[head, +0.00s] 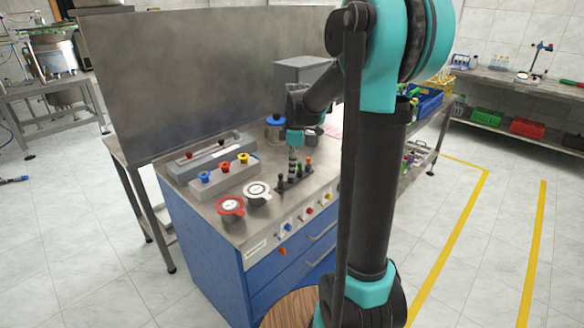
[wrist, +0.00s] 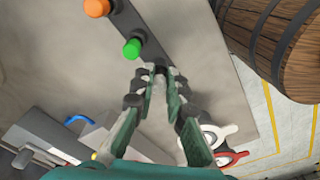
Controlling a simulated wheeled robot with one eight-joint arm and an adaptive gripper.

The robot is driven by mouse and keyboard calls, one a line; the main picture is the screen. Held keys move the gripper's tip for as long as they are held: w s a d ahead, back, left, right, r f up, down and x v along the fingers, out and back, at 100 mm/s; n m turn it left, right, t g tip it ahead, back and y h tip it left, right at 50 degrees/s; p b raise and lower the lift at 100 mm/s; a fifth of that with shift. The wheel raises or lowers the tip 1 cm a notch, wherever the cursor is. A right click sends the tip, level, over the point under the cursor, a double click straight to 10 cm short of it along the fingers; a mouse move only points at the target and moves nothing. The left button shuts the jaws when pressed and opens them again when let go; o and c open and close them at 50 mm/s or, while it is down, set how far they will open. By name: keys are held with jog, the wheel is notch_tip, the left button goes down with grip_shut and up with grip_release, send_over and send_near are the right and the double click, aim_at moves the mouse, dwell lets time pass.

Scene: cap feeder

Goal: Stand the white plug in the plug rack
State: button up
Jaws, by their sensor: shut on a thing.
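The plug rack (head: 294,181) is a dark bar on the metal bench top, and it also shows in the wrist view (wrist: 152,42). A green plug (wrist: 132,48) and an orange plug (wrist: 97,8) stand in it. My gripper (wrist: 160,78) is shut on a narrow pale piece (wrist: 159,92), apparently the white plug, mostly hidden between the fingers. In the head view my gripper (head: 293,157) points down over the rack. I cannot tell whether the plug's lower end touches the rack.
Grey boxes with coloured knobs (head: 225,179) stand left of the rack. A wooden barrel (wrist: 275,38) is beside the bench. A tall metal panel (head: 190,75) rises behind.

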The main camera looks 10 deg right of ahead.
jog(key=o, duration=0.8)
jog(key=shift+r, duration=0.1)
jog(key=r, duration=1.1)
jog(key=shift+d+r, duration=0.4)
